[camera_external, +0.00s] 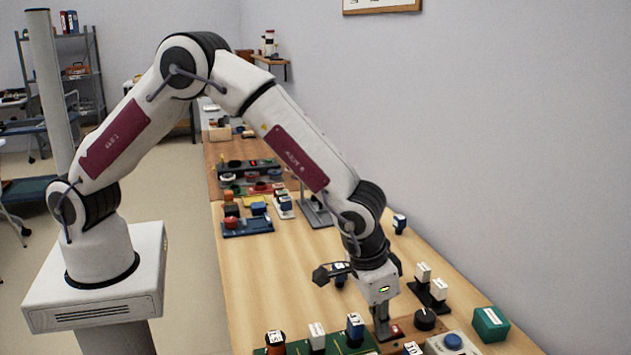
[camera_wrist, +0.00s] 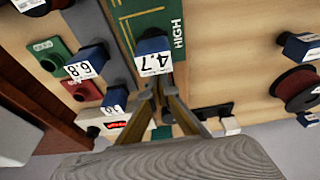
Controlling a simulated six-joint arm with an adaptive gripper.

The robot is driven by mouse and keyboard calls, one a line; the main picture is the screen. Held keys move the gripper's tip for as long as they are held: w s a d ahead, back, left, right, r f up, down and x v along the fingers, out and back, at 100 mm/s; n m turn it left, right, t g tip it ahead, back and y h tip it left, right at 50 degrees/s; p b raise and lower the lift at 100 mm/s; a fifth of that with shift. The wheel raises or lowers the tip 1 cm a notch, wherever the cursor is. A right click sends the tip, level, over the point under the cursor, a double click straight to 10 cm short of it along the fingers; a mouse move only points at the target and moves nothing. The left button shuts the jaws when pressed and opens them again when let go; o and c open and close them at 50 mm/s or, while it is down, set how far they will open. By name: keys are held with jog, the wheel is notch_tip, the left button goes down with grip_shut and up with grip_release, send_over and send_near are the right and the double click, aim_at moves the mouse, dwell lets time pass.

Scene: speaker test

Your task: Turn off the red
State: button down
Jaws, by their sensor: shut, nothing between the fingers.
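My gripper (camera_external: 382,334) points down over the front part of the table, its fingers shut and empty. In the wrist view its fingertips (camera_wrist: 160,95) meet just below a blue block marked 4.7 (camera_wrist: 152,48). A small dark red piece (camera_external: 398,331) is right beside the fingers in the external view; I cannot tell whether they touch it. Farther back, a red button-like part (camera_external: 231,222) sits on a blue base. Which red thing is a switch is not clear.
A black knob (camera_external: 425,318), a white box with a blue button (camera_external: 452,341) and a teal box (camera_external: 490,324) stand right of my gripper. Labelled blocks stand on a green board (camera_external: 335,349) to the left. Bare wood lies behind (camera_external: 270,285).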

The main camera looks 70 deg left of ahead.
jog(key=shift+w+r, duration=0.15)
jog(key=shift+w, duration=0.05)
jog(key=shift+w+r, duration=0.2)
jog(key=shift+w, duration=0.25)
jog(key=shift+w, duration=0.15)
jog(key=shift+r, duration=0.1)
dwell(0.4)
jog(key=shift+v, duration=0.8)
jog(key=s+v, duration=0.2)
jog(key=v, duration=1)
jog(key=shift+s+f, duration=0.2)
jog(key=shift+f, duration=0.15)
jog(key=shift+m, duration=0.3)
